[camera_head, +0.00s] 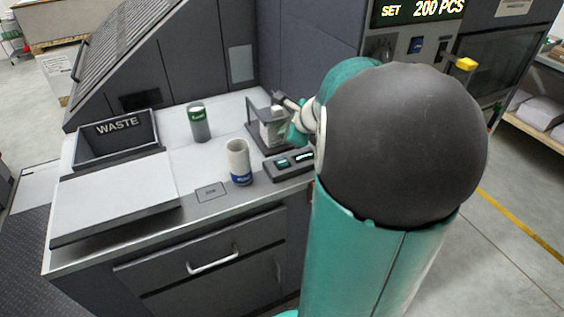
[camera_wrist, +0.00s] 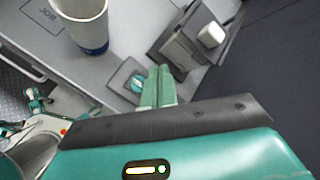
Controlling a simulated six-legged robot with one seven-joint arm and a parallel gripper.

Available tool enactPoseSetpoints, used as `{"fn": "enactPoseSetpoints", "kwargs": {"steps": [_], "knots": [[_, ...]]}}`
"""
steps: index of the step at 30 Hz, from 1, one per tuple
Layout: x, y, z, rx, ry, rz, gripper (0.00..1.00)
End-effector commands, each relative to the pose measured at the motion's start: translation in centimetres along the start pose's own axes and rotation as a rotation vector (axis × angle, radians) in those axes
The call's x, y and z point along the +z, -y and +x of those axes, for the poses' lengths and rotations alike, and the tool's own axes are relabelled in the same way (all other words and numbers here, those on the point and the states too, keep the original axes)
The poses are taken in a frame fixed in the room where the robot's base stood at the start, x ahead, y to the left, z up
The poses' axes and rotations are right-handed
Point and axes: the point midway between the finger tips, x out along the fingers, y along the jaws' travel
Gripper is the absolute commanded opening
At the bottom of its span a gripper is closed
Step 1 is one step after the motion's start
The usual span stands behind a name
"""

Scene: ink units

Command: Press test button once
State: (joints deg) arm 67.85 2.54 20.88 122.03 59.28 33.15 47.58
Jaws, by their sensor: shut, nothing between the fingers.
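A low dark control box (camera_head: 291,165) sits on the light counter, with a small teal-lit button (camera_head: 283,162) and a lit display beside it. In the wrist view a round teal button (camera_wrist: 137,82) shows just left of my gripper's fingertips. My gripper (camera_wrist: 160,70) has its green fingers together, with nothing between them. The fingers hide part of the control box in the wrist view. I cannot tell whether the fingertips touch the box. In the head view my own arm covers most of the gripper.
A white cup with a blue band (camera_head: 239,163) stands left of the control box. A grey fixture with a pale block (camera_head: 271,130) stands behind the box.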

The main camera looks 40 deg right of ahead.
Motion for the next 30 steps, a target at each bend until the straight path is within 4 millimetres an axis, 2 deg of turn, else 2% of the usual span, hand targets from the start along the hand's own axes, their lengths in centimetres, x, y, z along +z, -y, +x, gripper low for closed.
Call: {"fn": "enactPoseSetpoints", "kwargs": {"steps": [16, 30], "knots": [[-3.3, -3.6, 4.8, 0.003, 0.002, 0.001, 0.00], [-3.9, -4.1, 5.6, 0.002, 0.000, -0.001, 0.00]]}}
